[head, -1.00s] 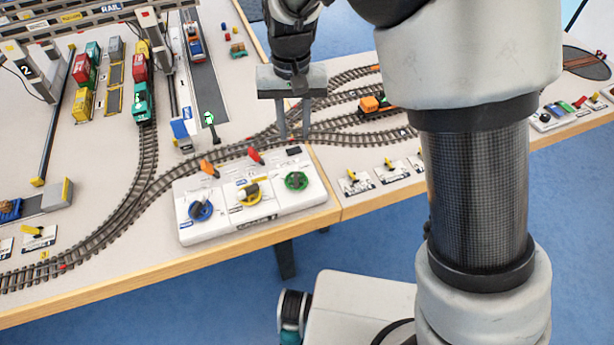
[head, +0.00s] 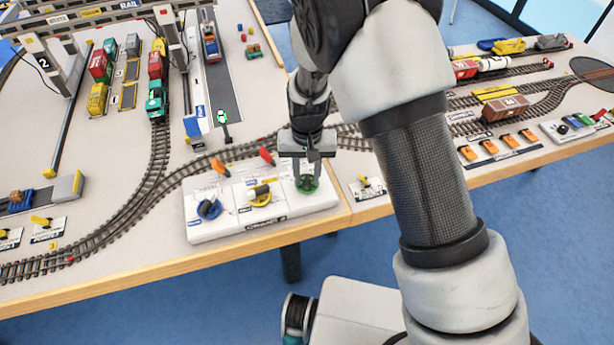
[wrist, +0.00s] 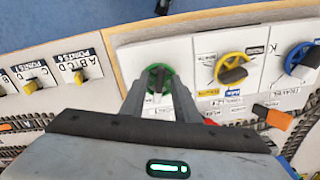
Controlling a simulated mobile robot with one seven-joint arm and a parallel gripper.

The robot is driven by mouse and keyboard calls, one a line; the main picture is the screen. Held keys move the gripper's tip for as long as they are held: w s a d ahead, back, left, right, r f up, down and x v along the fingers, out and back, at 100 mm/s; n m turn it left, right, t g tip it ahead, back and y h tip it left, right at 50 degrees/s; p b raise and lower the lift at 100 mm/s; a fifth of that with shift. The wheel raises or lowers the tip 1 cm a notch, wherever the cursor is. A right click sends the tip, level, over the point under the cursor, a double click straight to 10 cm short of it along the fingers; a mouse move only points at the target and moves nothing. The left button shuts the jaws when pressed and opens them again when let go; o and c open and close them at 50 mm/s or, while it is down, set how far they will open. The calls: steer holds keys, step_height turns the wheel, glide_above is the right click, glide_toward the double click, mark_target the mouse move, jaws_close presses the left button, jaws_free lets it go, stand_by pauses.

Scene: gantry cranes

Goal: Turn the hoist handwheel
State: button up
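Three handwheels stand in a row on a white control panel (head: 230,226): a blue wheel (head: 209,208), a yellow wheel (head: 260,195) and a green wheel (head: 307,186). Their labels are too small to read surely, so I cannot tell which is marked hoist. My gripper (head: 307,178) points down at the green wheel with its fingers apart. In the wrist view, the green wheel (wrist: 159,70) with its dark grip shows between and just beyond the fingertips (wrist: 160,88). I cannot tell whether the fingers touch it. The yellow wheel (wrist: 233,70) is to the right there.
An orange lever (head: 221,167) and a red lever (head: 267,156) stand behind the panel near the curved track (head: 159,152). A yellow points lever (head: 367,183) is to the right. Gantry cranes and wagons are at the back left. The table's front edge (head: 150,276) is close.

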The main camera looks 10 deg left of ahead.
steer(key=shift+f, duration=0.25)
jaws_close()
